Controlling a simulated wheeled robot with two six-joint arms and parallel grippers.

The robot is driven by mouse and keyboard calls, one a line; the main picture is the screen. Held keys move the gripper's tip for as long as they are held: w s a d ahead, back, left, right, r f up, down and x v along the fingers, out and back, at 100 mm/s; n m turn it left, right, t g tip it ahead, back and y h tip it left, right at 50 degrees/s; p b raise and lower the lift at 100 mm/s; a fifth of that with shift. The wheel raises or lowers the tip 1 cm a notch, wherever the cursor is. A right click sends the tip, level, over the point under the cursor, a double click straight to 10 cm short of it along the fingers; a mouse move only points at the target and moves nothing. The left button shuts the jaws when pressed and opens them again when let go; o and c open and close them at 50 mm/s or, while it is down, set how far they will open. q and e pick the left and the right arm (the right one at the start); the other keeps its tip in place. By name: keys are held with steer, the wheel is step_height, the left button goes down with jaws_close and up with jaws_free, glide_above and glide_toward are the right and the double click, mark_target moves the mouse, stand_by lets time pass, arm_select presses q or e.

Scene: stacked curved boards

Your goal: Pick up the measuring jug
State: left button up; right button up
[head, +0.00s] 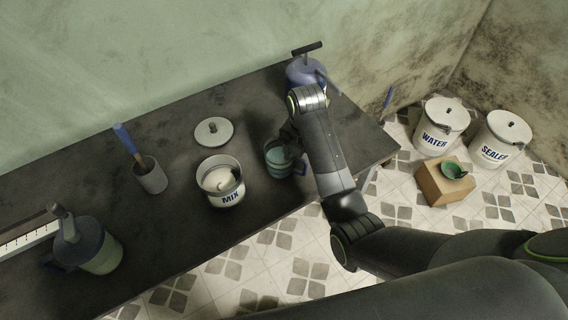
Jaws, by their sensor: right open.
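The measuring jug appears to be the small teal vessel (278,159) with a blue handle on its right side, standing upright on the dark bench. My right gripper (289,136) is open at the jug's upper right rim, with my forearm coming down over it from the right. The arm and gripper cover part of the jug's right side. I cannot tell whether the fingers touch the jug. My left gripper is not in view.
On the bench (185,219), a white MIX pot (227,195) stands left of the jug, with its lid (213,131) behind. A grey cup with a blue-handled tool (151,178) and a dark sprayer (100,253) are farther left. A purple pump sprayer (297,73) stands behind my arm.

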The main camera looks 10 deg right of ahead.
mark_target(301, 172)
step_height(301, 172, down, 4)
steer(key=b, duration=0.3)
steer(key=shift+s+a+f, duration=0.1)
steer(key=shift+s, duration=0.05)
steer(key=shift+f, duration=0.35)
steer(key=c, duration=1.3)
steer(key=shift+r, duration=0.25)
steer(key=shift+c, duration=0.2)
steer(key=shift+r+p, duration=0.95)
steer(key=shift+r, duration=0.5)
step_height(301, 172, up, 6)
steer(key=p, duration=0.6)
steer(key=shift+r, duration=0.1)
